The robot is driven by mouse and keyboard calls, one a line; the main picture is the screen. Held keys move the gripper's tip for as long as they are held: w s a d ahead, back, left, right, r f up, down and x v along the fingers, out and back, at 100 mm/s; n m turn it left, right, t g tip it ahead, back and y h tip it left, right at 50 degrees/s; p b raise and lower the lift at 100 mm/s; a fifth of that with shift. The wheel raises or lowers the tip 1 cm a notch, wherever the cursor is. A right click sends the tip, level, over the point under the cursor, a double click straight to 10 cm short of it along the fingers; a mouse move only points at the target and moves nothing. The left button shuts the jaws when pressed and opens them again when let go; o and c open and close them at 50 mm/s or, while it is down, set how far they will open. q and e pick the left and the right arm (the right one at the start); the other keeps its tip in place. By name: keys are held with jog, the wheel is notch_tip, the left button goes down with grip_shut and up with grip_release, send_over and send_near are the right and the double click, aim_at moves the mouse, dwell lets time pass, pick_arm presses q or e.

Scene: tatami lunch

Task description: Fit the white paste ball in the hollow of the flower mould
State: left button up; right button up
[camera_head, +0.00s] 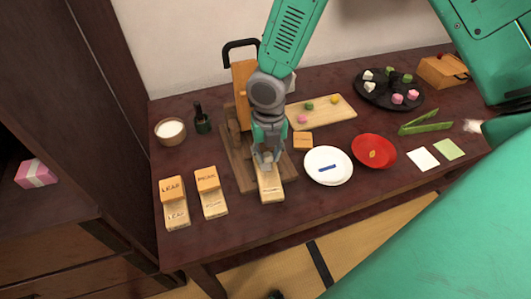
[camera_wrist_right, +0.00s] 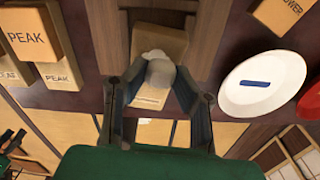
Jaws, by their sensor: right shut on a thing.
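My right gripper (camera_head: 267,158) points down over the pale wooden flower mould (camera_head: 271,190). In the right wrist view its fingers (camera_wrist_right: 158,76) are shut on the white paste ball (camera_wrist_right: 154,58). The ball is over the mould (camera_wrist_right: 172,40), which lies on a darker wooden base. I cannot tell whether the ball touches the hollow. The hollow is hidden behind the ball and fingers. A small block labelled FLOWER (camera_head: 303,140) lies to the right of the mould; it also shows in the right wrist view (camera_wrist_right: 283,14). My left gripper is not in view.
A wooden press with a black handle (camera_head: 240,44) stands behind my gripper. LEAF (camera_head: 173,190) and PEAK (camera_head: 207,180) moulds lie left. A white plate (camera_head: 318,172) and red bowl (camera_head: 374,162) are right. A board (camera_head: 335,112) with coloured balls is behind.

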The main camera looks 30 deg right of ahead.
aim_at(264, 157)
jog(key=shift+a+r, duration=0.1)
jog(key=shift+a, duration=0.85)
jog(key=shift+d+f, duration=0.6)
jog(key=shift+d, duration=0.15)
jog(key=shift+a+f, duration=0.2)
jog(key=shift+a, duration=0.45)
jog(key=o, duration=1)
jog(key=shift+d, duration=0.25)
jog(key=shift+d+f, duration=0.1)
jog(key=shift+d, duration=0.2)
jog(key=shift+a, duration=0.4)
jog(key=shift+r, duration=0.35)
jog(key=shift+d+r+p, duration=0.3)
jog(key=shift+r+p, duration=0.6)
jog(key=shift+p, duration=0.2)
jog(key=shift+a+r+p, duration=0.2)
jog(key=shift+r+p, duration=0.95)
jog(key=shift+p, duration=0.1)
jog(key=shift+d+r+p, duration=0.1)
jog(key=shift+r+p, duration=1.1)
jog(key=shift+p, duration=0.15)
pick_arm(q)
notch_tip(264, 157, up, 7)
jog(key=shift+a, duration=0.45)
